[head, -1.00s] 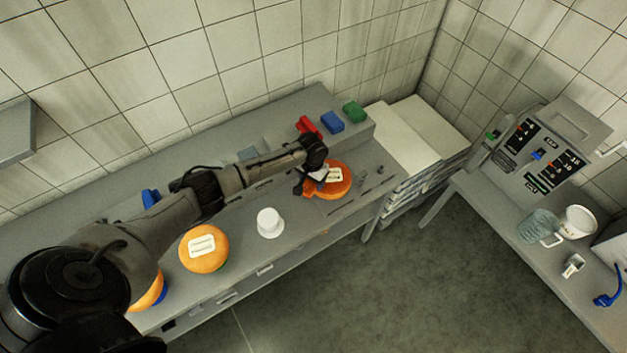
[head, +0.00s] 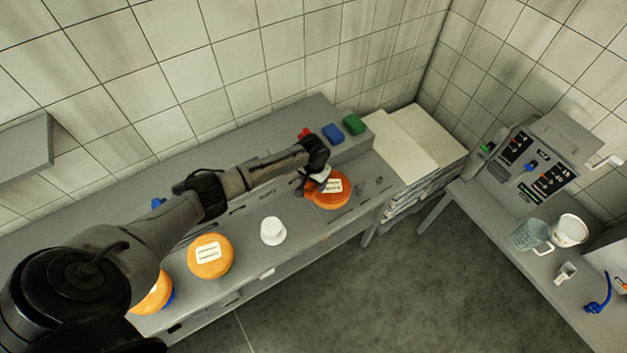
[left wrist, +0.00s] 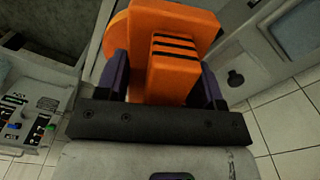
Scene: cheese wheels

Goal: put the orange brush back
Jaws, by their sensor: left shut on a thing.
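My left gripper (head: 312,186) is at the right part of the long grey bench, over the left edge of an orange cheese wheel (head: 334,192) with a white label. In the left wrist view its two dark fingers (left wrist: 164,82) are shut on an orange block with dark stripes, which I take to be the orange brush (left wrist: 172,60). More orange shows behind it; I cannot tell whether that is brush or wheel. In the head view the gripper mostly hides the brush. My right gripper is not in view.
Red (head: 305,132), blue (head: 333,133) and green (head: 353,124) blocks sit on the raised back ledge (head: 290,118). A white cup-like piece (head: 273,231) and another labelled orange wheel (head: 210,256) stand on the bench. A side table (head: 500,215) holds a control box (head: 535,160) and jugs.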

